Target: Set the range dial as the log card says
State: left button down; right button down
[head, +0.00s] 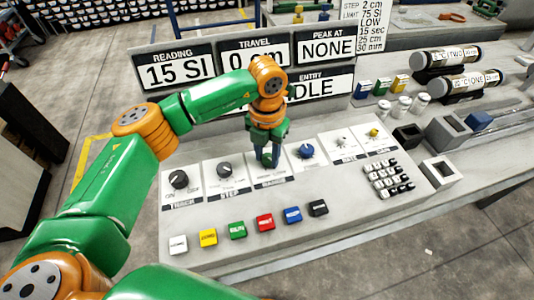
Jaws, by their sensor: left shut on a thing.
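A pale control panel (215,258) carries a row of dials. My left gripper (268,162) points down over the third dial plate (271,180), whose label is too small to read surely but looks like the range one. Its fingers are shut on the knob there, which they hide along with its pointer setting. The log card (370,24) stands upright at the top right; its lines include STEP 2 cm, LIMIT 75 SI and LOW. My right gripper is not in view.
The step dial (225,169) and blue knob (306,151) flank the gripper closely. Several coloured keys (237,231) line the front, with a black keypad (388,180) at right. Display boards (326,48) stand behind. Core liners (447,56) lie at the back right.

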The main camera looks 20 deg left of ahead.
aim_at(267, 159)
pick_arm(q)
jog(key=shift+r, duration=0.1)
jog(key=c, duration=0.5)
grip_release()
notch_tip(267, 159, up, 7)
jog(key=shift+r+b, duration=0.1)
jog(key=shift+b, duration=0.5)
